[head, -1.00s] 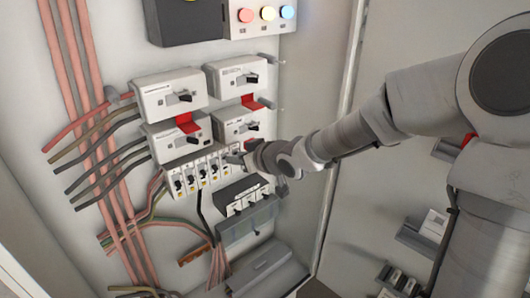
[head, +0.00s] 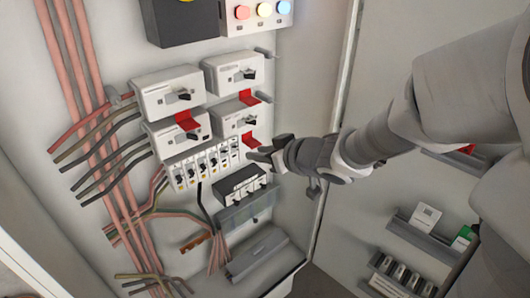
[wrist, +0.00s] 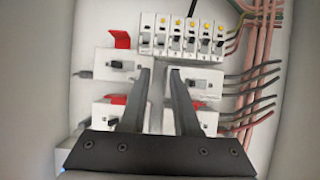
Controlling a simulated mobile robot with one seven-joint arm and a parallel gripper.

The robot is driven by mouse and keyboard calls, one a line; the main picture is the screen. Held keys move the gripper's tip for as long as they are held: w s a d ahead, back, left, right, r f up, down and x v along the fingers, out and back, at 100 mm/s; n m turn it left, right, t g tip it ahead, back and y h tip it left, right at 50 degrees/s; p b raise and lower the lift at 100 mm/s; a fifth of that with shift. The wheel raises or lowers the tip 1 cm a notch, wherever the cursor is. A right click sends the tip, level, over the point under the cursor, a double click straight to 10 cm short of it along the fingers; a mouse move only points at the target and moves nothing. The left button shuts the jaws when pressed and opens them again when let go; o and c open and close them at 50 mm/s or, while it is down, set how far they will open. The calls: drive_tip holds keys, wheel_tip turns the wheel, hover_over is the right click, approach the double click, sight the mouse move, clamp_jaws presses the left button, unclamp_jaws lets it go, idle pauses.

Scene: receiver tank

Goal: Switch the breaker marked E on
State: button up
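A row of several narrow white breakers (head: 202,166) sits below the larger switch units in the head view. In the wrist view the same row (wrist: 183,38) runs along the top, upside down. Most show a yellow spot and a dark lever. The letters are too small to read, so I cannot tell which breaker is E. My gripper (head: 256,152) is just right of the row's right end in the head view, seemingly clear of it. In the wrist view its two fingers (wrist: 162,70) stand apart with nothing between them, their tips below the row.
Larger white switch units (head: 173,92) with black handles and red tabs sit above the row. A dark terminal block (head: 240,184) is below it. Pink and grey cables (head: 95,120) run at left. The enclosure's right wall carries small trays (head: 420,238).

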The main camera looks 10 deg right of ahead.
drive_tip(key=shift+v, duration=0.95)
drive_tip(key=shift+s+f, duration=0.1)
drive_tip(key=shift+d, duration=0.1)
